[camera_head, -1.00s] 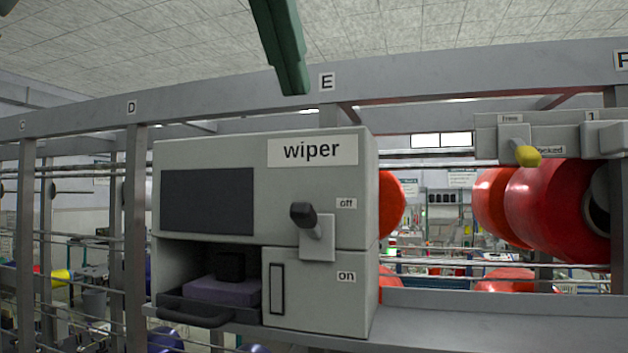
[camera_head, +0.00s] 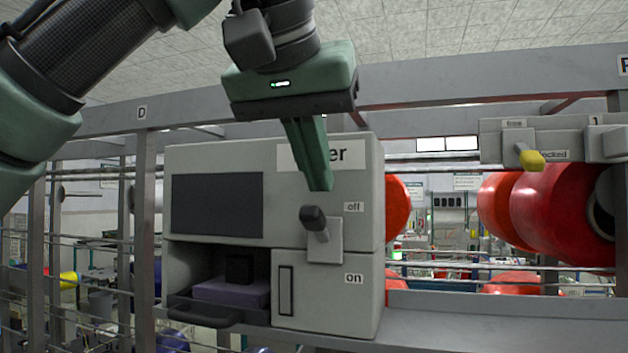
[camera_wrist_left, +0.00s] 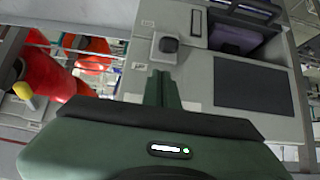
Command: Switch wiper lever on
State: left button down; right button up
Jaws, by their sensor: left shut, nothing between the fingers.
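The grey wiper box (camera_head: 205,155) stands on a shelf in the middle of the head view, its name label partly covered by my gripper. Its wiper lever (camera_head: 313,218) has a dark knob on a light grey plate and points up toward the "off" label (camera_head: 354,207); the "on" label (camera_head: 354,279) is below. The lever knob (camera_wrist_left: 168,46) also shows in the left wrist view. My left gripper (camera_head: 319,188) is shut and empty, fingers pointing down, just above the knob with a small visible gap. My right gripper is not in view.
A drawer (camera_head: 205,316) with a purple block (camera_head: 232,291) is open low on the box. To the right, a lever with a yellow knob (camera_head: 531,160) sits on a grey panel, above large red bobbins (camera_head: 560,210). A metal beam (camera_head: 450,90) runs behind my gripper.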

pick_arm(q)
jog(key=shift+s+a+f, duration=0.1)
jog(key=shift+s+f, duration=0.25)
jog(key=shift+f, duration=0.15)
jog(key=shift+s+f, duration=0.1)
jog(key=shift+f, duration=0.2)
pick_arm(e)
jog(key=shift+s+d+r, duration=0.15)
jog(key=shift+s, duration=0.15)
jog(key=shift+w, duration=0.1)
